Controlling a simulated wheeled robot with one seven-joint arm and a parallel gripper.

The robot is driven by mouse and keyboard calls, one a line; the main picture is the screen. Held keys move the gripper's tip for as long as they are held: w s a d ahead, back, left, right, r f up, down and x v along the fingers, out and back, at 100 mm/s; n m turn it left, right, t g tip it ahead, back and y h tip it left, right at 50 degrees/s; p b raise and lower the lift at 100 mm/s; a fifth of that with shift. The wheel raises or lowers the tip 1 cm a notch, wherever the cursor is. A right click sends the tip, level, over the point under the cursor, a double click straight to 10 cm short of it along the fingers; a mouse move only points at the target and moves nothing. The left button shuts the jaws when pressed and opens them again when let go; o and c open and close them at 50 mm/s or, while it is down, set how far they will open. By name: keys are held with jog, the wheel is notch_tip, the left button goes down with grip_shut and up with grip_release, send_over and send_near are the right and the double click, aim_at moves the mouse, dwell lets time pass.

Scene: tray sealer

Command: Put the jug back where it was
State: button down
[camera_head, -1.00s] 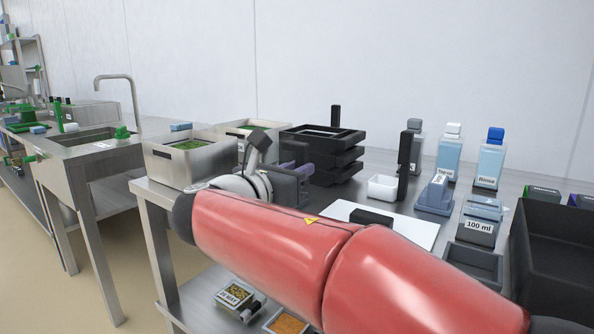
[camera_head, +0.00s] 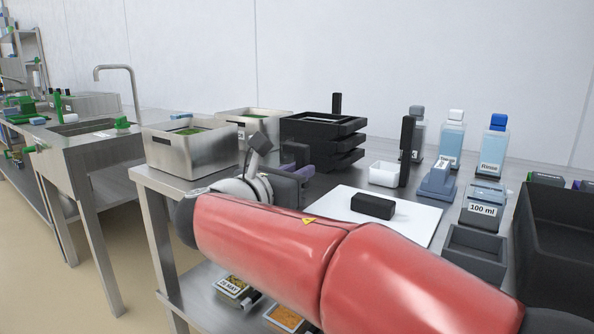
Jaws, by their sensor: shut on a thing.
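My gripper (camera_head: 290,178) is over the near left part of the steel table, at the end of my red arm. A purple-grey piece (camera_head: 299,153) shows at its jaws, and the gripper is shut on it. Its shape is mostly hidden by the gripper and wrist, so I cannot tell for sure that it is the jug. I cannot tell whether it touches the table. A blue-grey container labelled 100 ml (camera_head: 483,208) stands at the right of the table, apart from my gripper.
A white board (camera_head: 420,222) bearing a black block (camera_head: 373,206) lies right of my gripper. Black stacked trays (camera_head: 322,140), a white tub (camera_head: 384,173) and steel pans (camera_head: 192,158) stand behind or left. Several bottles (camera_head: 491,150) stand at the back right. A dark bin (camera_head: 560,235) bounds the right.

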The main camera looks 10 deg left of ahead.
dwell(0.4)
jog(key=c, duration=1.3)
grip_release()
jog(key=shift+c, duration=1.4)
jog(key=shift+s, duration=0.1)
jog(key=shift+p+v, duration=0.7)
jog(key=shift+v, duration=2.75)
